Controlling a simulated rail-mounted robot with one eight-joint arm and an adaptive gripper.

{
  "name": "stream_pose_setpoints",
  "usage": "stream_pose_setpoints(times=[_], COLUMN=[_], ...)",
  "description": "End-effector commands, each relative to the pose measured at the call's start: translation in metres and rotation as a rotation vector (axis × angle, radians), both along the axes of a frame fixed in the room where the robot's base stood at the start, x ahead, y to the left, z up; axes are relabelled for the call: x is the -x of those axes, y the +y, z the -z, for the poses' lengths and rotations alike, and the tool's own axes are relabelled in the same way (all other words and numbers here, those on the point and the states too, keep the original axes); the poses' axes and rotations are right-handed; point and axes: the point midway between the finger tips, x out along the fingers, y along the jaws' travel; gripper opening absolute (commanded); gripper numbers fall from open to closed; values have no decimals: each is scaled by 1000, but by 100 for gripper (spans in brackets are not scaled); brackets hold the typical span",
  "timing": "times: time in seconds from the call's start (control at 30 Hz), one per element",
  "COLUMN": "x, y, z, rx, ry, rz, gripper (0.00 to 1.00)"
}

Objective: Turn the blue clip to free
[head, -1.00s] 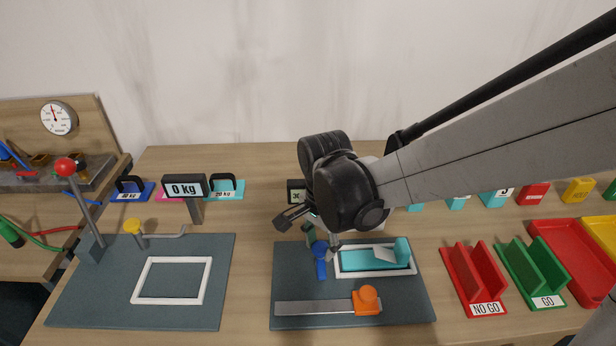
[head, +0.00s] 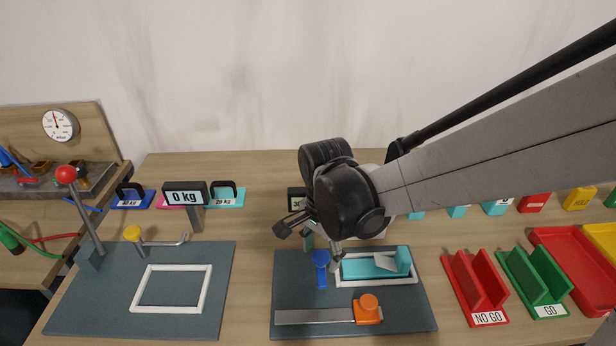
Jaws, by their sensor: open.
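The blue clip (head: 321,270) stands on the dark mat (head: 300,296) in the middle of the table. It has a round top and a narrow strip reaching toward the front. It is just left of a white frame (head: 378,282) that holds a teal piece (head: 375,269). My gripper (head: 308,246) is open, just behind and above the clip. My wrist hides part of the gripper, and I cannot tell whether a finger touches the clip.
An orange knob on a grey bar (head: 315,316) lies in front of the clip. Red NO GO (head: 475,287) and green GO (head: 533,279) holders stand to the right. A second mat (head: 110,300), with a red-knobbed lever (head: 82,212), is at the left.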

Motion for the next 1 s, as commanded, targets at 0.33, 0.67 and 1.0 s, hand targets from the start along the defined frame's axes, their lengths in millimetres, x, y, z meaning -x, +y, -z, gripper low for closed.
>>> stream_pose_setpoints(times=[0.33, 0.67, 1.0], x=[1, 1, 0], y=[0, 0, 0], z=[-44, -97, -119], rx=[0, 0, 0], ry=[0, 0, 0], rz=[0, 0, 0], gripper=[50, 50, 50])
